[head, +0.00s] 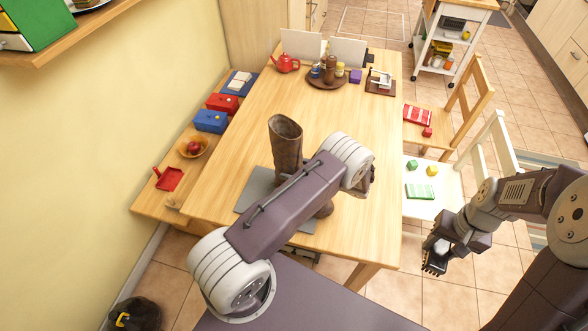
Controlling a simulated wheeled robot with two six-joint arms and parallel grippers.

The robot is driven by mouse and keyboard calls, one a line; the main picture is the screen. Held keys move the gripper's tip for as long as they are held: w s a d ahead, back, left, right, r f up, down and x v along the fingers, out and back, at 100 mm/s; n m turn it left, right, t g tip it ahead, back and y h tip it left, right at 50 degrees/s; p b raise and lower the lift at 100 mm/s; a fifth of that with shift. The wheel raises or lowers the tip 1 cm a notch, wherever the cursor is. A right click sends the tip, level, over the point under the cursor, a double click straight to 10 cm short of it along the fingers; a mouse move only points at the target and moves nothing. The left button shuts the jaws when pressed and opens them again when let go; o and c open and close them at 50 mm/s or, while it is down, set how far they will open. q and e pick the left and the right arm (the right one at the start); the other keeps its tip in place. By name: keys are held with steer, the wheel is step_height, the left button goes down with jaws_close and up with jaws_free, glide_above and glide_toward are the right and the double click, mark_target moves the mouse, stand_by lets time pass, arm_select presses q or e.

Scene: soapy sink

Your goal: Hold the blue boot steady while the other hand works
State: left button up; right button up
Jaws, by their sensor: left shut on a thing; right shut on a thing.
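A tall brown boot (285,138) stands upright on a grey mat (258,188) on the wooden table. No blue boot shows. The boot's shaft is clear to see, but my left arm covers most of its lower part. A brown part beside the arm looks like its toe. My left gripper is hidden behind my arm, so its hold on the boot cannot be seen. My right gripper (437,252) is shut on a dark brush (434,264) with its bristles downward. It is well right of the boot, beyond the table edge.
A bench (152,203) on the left holds boxes, a fruit bowl and a red dustpan (168,179). Chairs (466,192) stand on the right. The table's middle is clear.

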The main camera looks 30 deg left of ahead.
arm_select(q)
steer(key=o, duration=1.1)
steer(key=v, duration=1.2)
steer(key=shift+r, duration=0.1)
